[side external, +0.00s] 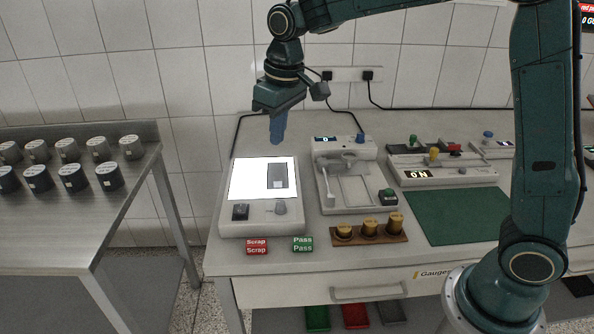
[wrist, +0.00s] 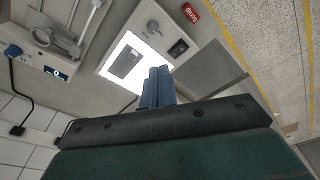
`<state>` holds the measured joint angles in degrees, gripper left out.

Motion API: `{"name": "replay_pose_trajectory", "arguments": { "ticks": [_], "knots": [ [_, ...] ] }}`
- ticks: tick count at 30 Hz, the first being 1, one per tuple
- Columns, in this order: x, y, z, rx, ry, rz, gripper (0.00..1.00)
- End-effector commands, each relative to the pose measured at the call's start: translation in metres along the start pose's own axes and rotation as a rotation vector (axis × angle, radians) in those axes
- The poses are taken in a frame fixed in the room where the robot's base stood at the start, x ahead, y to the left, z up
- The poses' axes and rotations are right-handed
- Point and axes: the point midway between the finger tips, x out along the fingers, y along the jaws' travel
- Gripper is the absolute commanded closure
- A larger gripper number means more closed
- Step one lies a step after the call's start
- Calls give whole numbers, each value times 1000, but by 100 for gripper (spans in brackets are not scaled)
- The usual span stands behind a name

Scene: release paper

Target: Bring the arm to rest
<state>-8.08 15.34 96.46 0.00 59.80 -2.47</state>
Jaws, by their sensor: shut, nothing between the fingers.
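My gripper (side external: 278,128) has blue fingers that are closed together with nothing between them. It points down and hangs in the air above the back edge of the light box (side external: 262,226), which has a bright white screen. In the wrist view the shut fingers (wrist: 158,84) stand in front of the edge of the lit screen (wrist: 144,51). A dark grey rectangular piece (side external: 278,178) shows on the screen. It also shows in the wrist view (wrist: 126,62).
A grey fixture (side external: 327,196) stands right of the light box. Red Scrap (side external: 257,246) and green Pass (side external: 302,244) labels and a wooden block (side external: 370,239) with brass weights lie in front. A green mat (side external: 456,228) is farther right. A steel table (side external: 70,215) with several cylinders stands left.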

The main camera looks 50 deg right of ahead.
Motion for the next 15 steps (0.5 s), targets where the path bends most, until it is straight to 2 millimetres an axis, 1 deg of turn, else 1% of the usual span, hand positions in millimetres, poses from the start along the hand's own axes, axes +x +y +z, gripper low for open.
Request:
{"name": "replay_pose_trajectory", "arguments": {
  "ticks": [1, 6, 15],
  "knots": [
    [-11, 2, 10, 8, 17, 2, 100],
    [-36, 8, 43, 32, 60, 7, 100],
    [-68, 15, 104, 72, 137, 17, 100]
  ]
}}
